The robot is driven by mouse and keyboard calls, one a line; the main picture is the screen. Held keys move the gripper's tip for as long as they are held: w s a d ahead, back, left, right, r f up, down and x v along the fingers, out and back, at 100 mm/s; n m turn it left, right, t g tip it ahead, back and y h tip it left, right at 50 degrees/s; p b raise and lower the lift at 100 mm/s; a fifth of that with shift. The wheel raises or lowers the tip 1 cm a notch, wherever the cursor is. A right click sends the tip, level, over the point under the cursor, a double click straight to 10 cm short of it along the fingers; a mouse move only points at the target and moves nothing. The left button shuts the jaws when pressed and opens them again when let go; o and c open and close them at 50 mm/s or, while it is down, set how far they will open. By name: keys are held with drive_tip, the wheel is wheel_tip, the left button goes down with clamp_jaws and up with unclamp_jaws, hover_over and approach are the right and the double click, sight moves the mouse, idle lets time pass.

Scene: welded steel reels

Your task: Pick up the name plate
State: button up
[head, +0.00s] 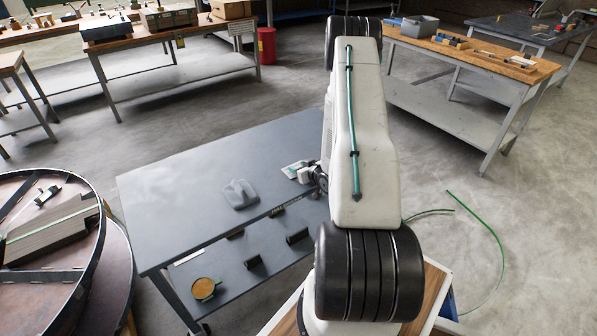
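A small flat pale plate with a green patch (293,168) lies on the grey-blue table, near its right side; it may be the name plate, but no lettering can be read. My gripper (306,175) is low over the table at the plate's right end, partly hidden behind my white arm. It looks very close to the plate or overlaps it in the picture. I cannot tell whether they touch or whether the fingers are open or shut.
A grey glove-like object (240,194) lies left of the plate on the table (170,190). The lower shelf holds a round yellow-topped container (205,288) and dark blocks (297,237). Large steel reels (108,262) stand at left. Workbenches (470,60) stand behind. The table's left half is clear.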

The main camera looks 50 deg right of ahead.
drive_tip(key=c, duration=0.7)
drive_tip(key=shift+c, duration=0.2)
